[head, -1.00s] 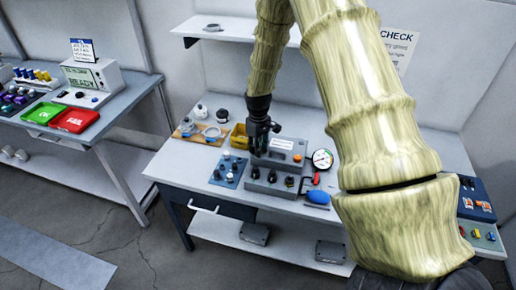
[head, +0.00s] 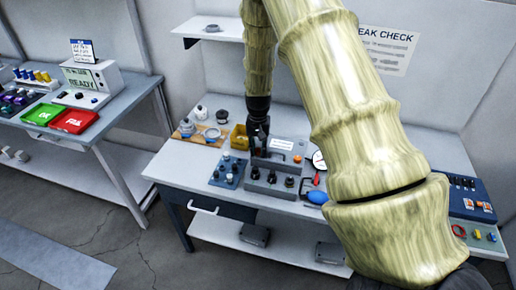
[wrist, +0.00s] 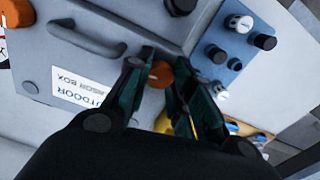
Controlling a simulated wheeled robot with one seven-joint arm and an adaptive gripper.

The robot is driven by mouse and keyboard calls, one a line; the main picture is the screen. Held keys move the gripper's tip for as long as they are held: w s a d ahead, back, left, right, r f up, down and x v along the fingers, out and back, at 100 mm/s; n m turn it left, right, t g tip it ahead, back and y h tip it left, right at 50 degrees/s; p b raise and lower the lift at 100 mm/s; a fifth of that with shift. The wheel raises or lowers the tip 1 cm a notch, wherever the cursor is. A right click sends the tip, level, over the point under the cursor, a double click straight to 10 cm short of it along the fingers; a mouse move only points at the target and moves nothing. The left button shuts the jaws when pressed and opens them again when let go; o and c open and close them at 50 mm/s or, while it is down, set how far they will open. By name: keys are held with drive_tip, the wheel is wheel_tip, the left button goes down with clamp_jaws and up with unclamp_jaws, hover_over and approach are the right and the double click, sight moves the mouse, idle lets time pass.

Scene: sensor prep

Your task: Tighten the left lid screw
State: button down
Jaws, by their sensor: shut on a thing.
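The grey sensor box (head: 284,166) stands on the bench, with a white label and a lid handle that show in the wrist view. The left lid screw (wrist: 160,75) is an orange knob in the wrist view, at the box edge beside the label. My gripper (wrist: 163,84) has its dark green fingers on either side of this screw and is shut on it. In the head view my gripper (head: 258,146) comes down over the left end of the box and hides that screw. The right lid screw (head: 297,158) is orange and stands free; it also shows in the wrist view (wrist: 17,12).
A blue block with knobs (head: 228,171) stands left of the box. A yellow bin (head: 239,137) is behind my gripper, and a wooden board (head: 190,136) with round parts is further left. A gauge (head: 318,160) and blue bulb (head: 318,197) lie to the right.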

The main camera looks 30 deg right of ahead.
sight(258, 150)
drive_tip(key=m, duration=0.4)
drive_tip(key=shift+m, duration=0.3)
drive_tip(key=m+p, duration=0.1)
drive_tip(key=m, duration=0.4)
drive_tip(key=shift+r, duration=0.1)
drive_tip(key=m+p, duration=0.1)
drive_tip(key=m, duration=0.4)
drive_tip(key=shift+m, duration=0.4)
drive_tip(key=m+p, duration=0.1)
drive_tip(key=m, duration=0.3)
drive_tip(key=shift+m+p, duration=0.3)
drive_tip(key=c, duration=1.2)
unclamp_jaws()
wheel_tip(258, 150, up, 12)
